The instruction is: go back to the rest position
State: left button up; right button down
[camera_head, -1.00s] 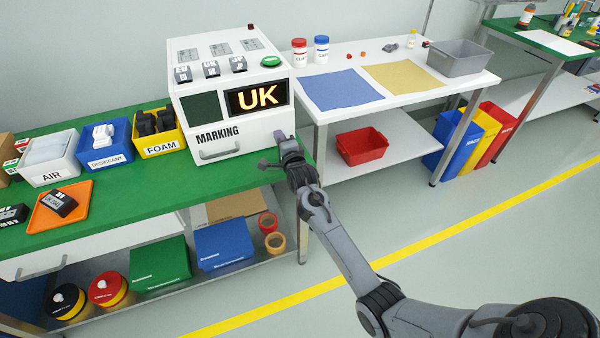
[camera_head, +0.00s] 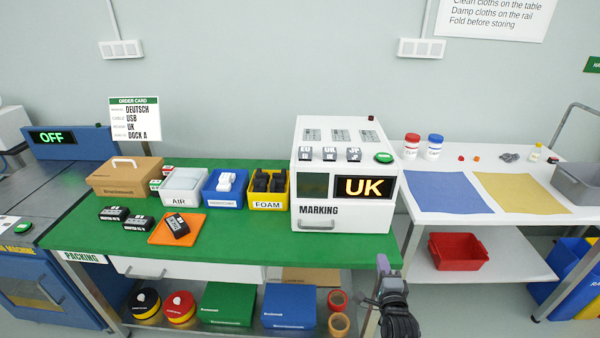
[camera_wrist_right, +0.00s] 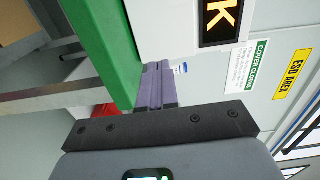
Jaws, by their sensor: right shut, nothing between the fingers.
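My right gripper (camera_head: 383,264) is at the bottom right of the head view, in front of the green table's (camera_head: 250,232) right end. Its purple-grey fingers point up and are together, with nothing between them. In the right wrist view the shut fingers (camera_wrist_right: 155,87) show beside the green table edge (camera_wrist_right: 108,50) and the white marking machine. I cannot tell the exact gap to the edge. My left gripper is in neither view.
The marking machine (camera_head: 346,215) with a UK display stands on the green table. Left of it are foam, desiccant and air bins, and an orange tray (camera_head: 160,236). A white table (camera_head: 470,215) stands at right, with a red bin (camera_head: 458,262) on its lower shelf.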

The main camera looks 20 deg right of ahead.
jog(key=s+a+n+g+y+p, duration=0.2)
jog(key=s+a+n+g+p, duration=0.15)
jog(key=s+a+n, duration=0.55)
jog(key=s+a+n+g+y+p, duration=0.4)
jog(key=s+n, duration=0.3)
jog(key=s, duration=0.5)
jog(key=s+a+n+g+y+p, duration=0.1)
jog(key=s+a+n+g+p, duration=0.1)
jog(key=s+a+n+g, duration=0.5)
jog(key=s+r+n+t+p, duration=0.1)
jog(key=s+r+t+p, duration=0.1)
jog(key=r+p, duration=3.6)
jog(key=shift+s+r+n, duration=0.15)
jog(key=shift+s+n, duration=0.15)
jog(key=shift+s, duration=0.25)
